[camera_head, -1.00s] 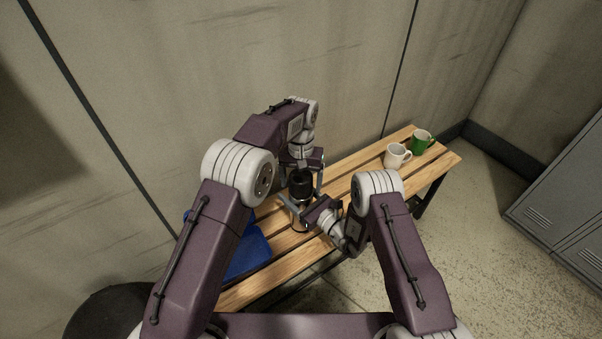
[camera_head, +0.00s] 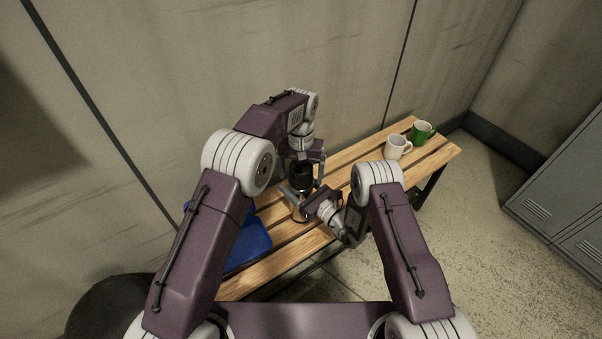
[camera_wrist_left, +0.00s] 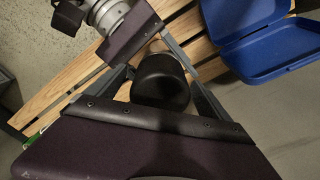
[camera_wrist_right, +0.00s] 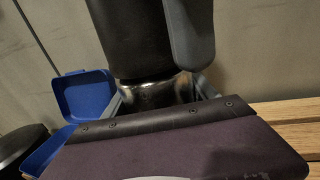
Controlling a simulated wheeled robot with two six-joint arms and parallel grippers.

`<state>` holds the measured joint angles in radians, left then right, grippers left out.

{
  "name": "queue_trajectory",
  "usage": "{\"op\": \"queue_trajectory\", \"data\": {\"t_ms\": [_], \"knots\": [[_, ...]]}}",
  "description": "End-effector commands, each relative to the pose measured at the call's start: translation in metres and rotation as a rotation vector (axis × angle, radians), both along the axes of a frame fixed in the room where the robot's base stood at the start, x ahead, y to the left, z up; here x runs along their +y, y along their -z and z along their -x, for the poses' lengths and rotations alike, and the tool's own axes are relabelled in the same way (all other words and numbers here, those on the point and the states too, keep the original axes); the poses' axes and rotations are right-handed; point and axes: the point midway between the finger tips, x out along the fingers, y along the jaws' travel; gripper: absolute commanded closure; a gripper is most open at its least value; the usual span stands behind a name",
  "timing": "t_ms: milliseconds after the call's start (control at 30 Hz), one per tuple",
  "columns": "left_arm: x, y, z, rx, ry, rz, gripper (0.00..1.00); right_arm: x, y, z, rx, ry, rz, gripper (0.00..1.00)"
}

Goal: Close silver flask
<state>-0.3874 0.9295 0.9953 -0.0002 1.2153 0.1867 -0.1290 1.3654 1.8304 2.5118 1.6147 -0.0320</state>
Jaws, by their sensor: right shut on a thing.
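The silver flask (camera_head: 301,208) stands upright on the wooden bench with a black cap (camera_head: 301,173) at its top. In the right wrist view the flask's silver body (camera_wrist_right: 158,93) shows below the black cap (camera_wrist_right: 135,35). My right gripper (camera_head: 297,198) is shut on the silver body from the side. My left gripper (camera_head: 302,175) comes from above, its fingers apart on either side of the cap. The left wrist view shows the cap (camera_wrist_left: 162,82) between those fingers with gaps beside it. Whether the cap is fully seated cannot be told.
An open blue box (camera_head: 247,246) lies on the bench to the left, partly behind my left arm. A white mug (camera_head: 396,148) and a green mug (camera_head: 421,133) stand at the bench's far right end. Grey lockers (camera_head: 560,190) are at the right. The wall is close behind the bench.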

Motion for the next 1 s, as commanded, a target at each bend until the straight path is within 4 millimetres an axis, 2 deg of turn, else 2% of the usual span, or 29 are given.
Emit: {"op": "queue_trajectory", "data": {"t_ms": [267,367,667,800,1000], "knots": [[0.0,-0.007,-0.001,-0.003,0.0,0.002,0.08,0.0,0.0,0.0,0.0,0.0,0.0,1.0],[0.0,-0.023,-0.001,-0.004,0.0,0.002,0.08,0.0,0.0,0.0,0.0,0.0,0.0,1.0],[0.0,-0.094,-0.001,-0.006,0.0,0.002,0.08,0.0,0.0,0.0,0.0,0.0,0.0,1.0],[-0.001,-0.11,-0.001,-0.003,0.0,0.002,0.08,0.0,0.0,0.0,0.0,0.0,0.0,1.0],[0.0,-0.119,0.0,0.0,0.0,0.0,0.08,0.0,0.0,0.0,0.0,0.0,0.0,1.0]]}}
